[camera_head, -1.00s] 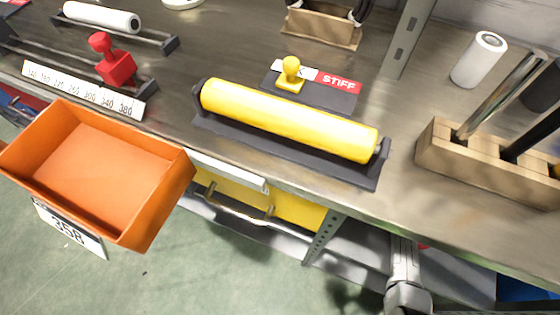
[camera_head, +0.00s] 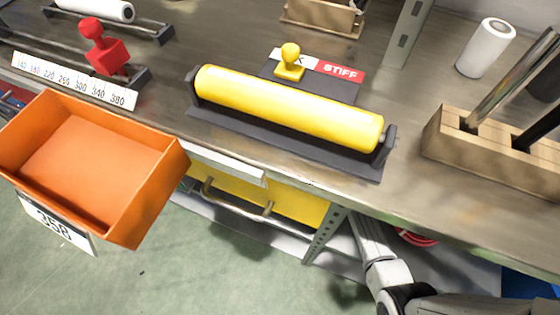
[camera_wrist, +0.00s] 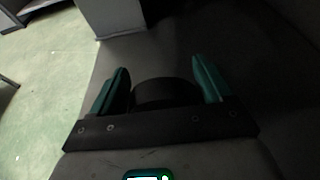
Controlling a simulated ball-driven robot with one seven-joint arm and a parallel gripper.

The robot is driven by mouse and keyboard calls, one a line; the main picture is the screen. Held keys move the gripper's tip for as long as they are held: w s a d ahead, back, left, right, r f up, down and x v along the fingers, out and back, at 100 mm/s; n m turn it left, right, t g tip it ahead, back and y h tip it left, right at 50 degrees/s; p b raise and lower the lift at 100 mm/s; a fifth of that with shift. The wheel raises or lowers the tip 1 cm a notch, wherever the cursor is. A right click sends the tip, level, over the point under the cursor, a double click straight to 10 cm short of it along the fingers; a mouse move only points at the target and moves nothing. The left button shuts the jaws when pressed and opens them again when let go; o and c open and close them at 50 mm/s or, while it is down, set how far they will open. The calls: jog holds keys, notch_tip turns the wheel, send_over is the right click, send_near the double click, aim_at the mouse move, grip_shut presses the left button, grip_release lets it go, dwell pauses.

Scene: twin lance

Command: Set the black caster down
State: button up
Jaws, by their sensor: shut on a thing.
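In the wrist view, my gripper (camera_wrist: 165,88) has its two green-lined fingers on either side of a dark round thing, taken to be the black caster (camera_wrist: 166,93). The fingers are shut on it. The view is dark, so its details are hard to make out. In the head view, my grey arm shows at the bottom right, below the bench edge. My gripper and the caster are not in that view.
An orange bin (camera_head: 90,160) hangs at the front left. Green floor is open below.

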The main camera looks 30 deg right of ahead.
jog(key=shift+f, duration=0.15)
jog(key=shift+f, duration=0.15)
jog(key=o, duration=1.4)
jog(key=shift+s+r, duration=0.15)
jog(key=shift+r, duration=0.15)
jog(key=p+v, duration=0.2)
jog(key=v, duration=0.5)
jog(key=shift+d, duration=0.1)
